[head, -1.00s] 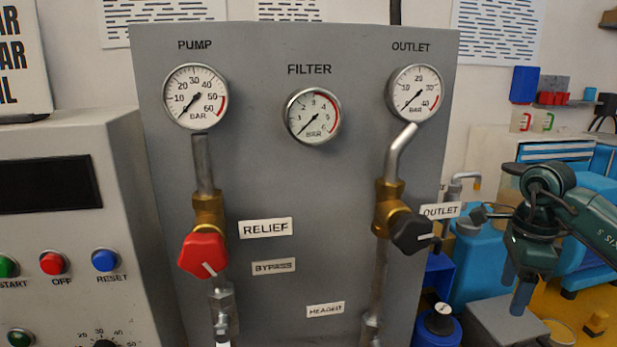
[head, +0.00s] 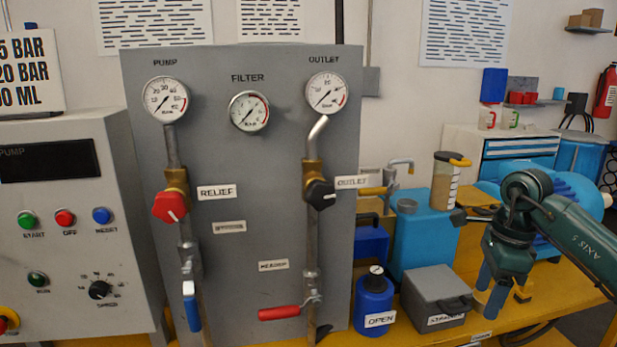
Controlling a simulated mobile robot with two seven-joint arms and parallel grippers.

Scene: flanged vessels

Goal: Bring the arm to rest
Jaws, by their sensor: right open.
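My right gripper (head: 458,217) is at the right of the head view, on the green arm that comes in from the right edge. Its small dark fingers point left and are open with nothing between them. It is apart from the grey panel (head: 232,290) and in front of the blue tank (head: 425,240). On the panel are the red relief knob (head: 169,206) and the black outlet knob (head: 320,194). My left gripper is not in view.
A measuring jug (head: 445,185) stands behind the gripper. A red lever (head: 280,312) and a blue lever (head: 191,307) stick out from the panel's lower part.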

